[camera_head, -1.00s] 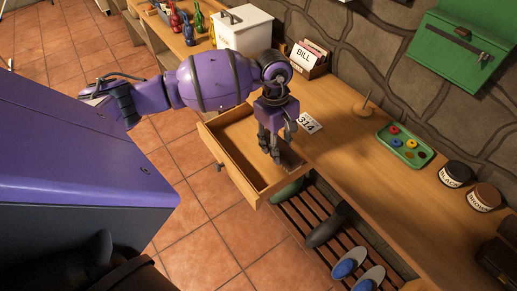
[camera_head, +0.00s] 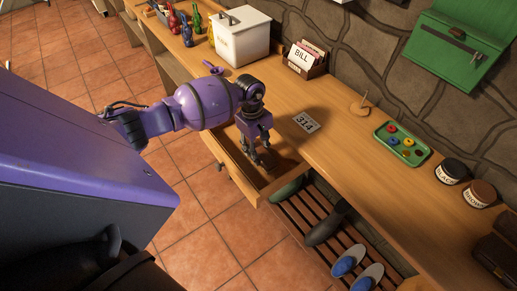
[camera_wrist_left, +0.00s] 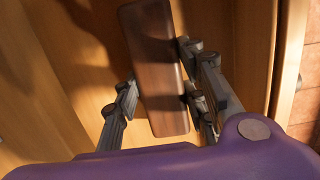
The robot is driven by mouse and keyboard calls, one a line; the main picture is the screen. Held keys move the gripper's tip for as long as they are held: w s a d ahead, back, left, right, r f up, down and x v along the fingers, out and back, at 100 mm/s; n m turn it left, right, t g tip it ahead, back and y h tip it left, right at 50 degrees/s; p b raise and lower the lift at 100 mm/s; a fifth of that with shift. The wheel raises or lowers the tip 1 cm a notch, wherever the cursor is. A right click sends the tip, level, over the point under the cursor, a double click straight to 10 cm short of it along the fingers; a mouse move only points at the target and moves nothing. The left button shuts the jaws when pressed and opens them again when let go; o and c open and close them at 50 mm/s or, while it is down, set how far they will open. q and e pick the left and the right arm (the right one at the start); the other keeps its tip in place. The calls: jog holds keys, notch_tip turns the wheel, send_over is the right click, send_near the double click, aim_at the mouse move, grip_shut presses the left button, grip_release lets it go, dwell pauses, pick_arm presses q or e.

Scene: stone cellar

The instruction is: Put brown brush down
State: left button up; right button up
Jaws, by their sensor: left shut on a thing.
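The brown brush (camera_wrist_left: 153,70) shows in the left wrist view as a long, dark wooden block between the fingers. My left gripper (camera_head: 264,163) is shut on it. The gripper points down inside the open drawer (camera_head: 231,182) under the workbench, within its walls. The brush is close above the light wooden drawer bottom; I cannot tell whether it touches. In the head view the fingers mostly hide the brush. My right gripper is not in view.
On the bench (camera_head: 340,150) are a 314 card (camera_head: 306,122), a BILL box (camera_head: 305,58), a green tray (camera_head: 402,143), two dark jars (camera_head: 451,171) and a white box (camera_head: 241,37). Below, a slatted rack (camera_head: 300,215) holds shoes. Tiled floor lies left of the drawer.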

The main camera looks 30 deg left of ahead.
pick_arm(q)
jog(key=shift+f, duration=0.1)
jog(key=o, duration=1.2)
notch_tip(320, 180, up, 12)
jog(key=a, duration=0.1)
jog(key=shift+w+a+b, duration=0.25)
jog(key=shift+a+b, duration=0.05)
jog(key=shift+a, duration=0.1)
